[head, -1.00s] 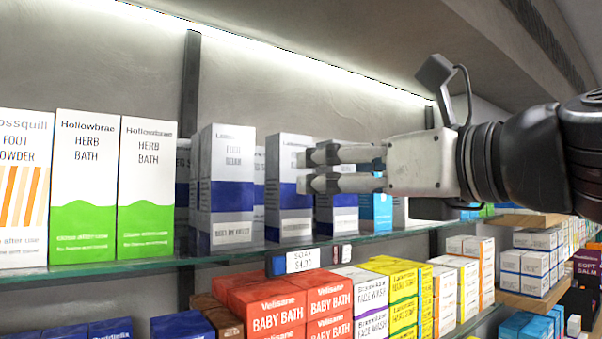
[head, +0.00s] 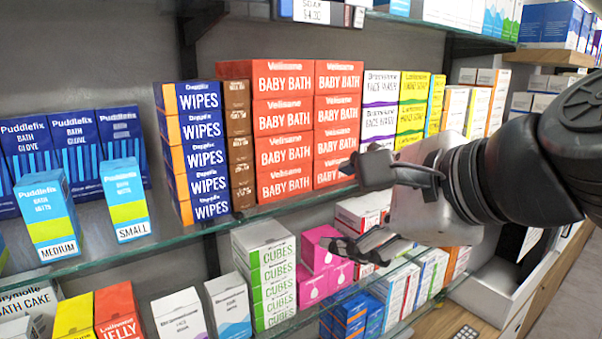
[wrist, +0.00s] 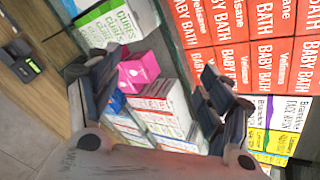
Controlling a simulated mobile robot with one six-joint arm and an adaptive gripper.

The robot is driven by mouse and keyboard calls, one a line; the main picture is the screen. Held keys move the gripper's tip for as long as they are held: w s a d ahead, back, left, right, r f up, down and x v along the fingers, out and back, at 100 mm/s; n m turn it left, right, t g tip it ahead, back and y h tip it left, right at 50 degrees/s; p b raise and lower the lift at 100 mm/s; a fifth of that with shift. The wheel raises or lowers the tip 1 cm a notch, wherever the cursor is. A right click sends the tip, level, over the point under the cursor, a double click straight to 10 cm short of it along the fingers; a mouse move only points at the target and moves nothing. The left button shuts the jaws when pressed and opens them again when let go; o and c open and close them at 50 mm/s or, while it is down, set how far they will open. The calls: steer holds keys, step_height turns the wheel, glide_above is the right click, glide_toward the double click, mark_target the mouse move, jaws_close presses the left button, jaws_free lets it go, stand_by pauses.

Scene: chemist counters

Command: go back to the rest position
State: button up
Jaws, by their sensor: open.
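My gripper (head: 362,215) is open and empty at the right of the head view, in front of the shelves. Its fingers point left, one near the stacked red Baby Bath boxes (head: 284,132) and one over the lower shelf by the pink boxes (head: 318,250). In the wrist view my gripper (wrist: 165,98) has its two fingers spread wide. Between them show white boxes (wrist: 158,108) and a pink box (wrist: 139,72). I cannot tell whether a finger touches any box.
A glass shelf edge (head: 100,259) runs across the middle. Blue Wipes boxes (head: 200,152), bath mitts boxes (head: 48,212) and yellow boxes (head: 411,108) stand on it. Green-and-white Cubes boxes (head: 266,272) stand on the lower shelf. Grey floor shows at the far right.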

steer(key=s+d+f+n+g+h+b, duration=0.2)
steer(key=s+f+n+b, duration=0.2)
steer(key=f, duration=1)
steer(key=s+d+f+n+g+h+b, duration=0.1)
steer(key=s+f+n+b, duration=0.4)
steer(key=f, duration=1)
steer(key=s+d+f+n+g+h+b, duration=0.2)
steer(key=f+n+b, duration=0.5)
steer(key=f, duration=0.8)
steer(key=s+d+n+h, duration=0.1)
steer(key=s+d+n, duration=0.1)
steer(key=s, duration=0.1)
steer(key=shift+s+d+f+n+g, duration=0.15)
steer(key=shift+d+f+n+g, duration=0.05)
steer(key=shift+d+n+g, duration=0.1)
steer(key=shift+c, duration=0.3)
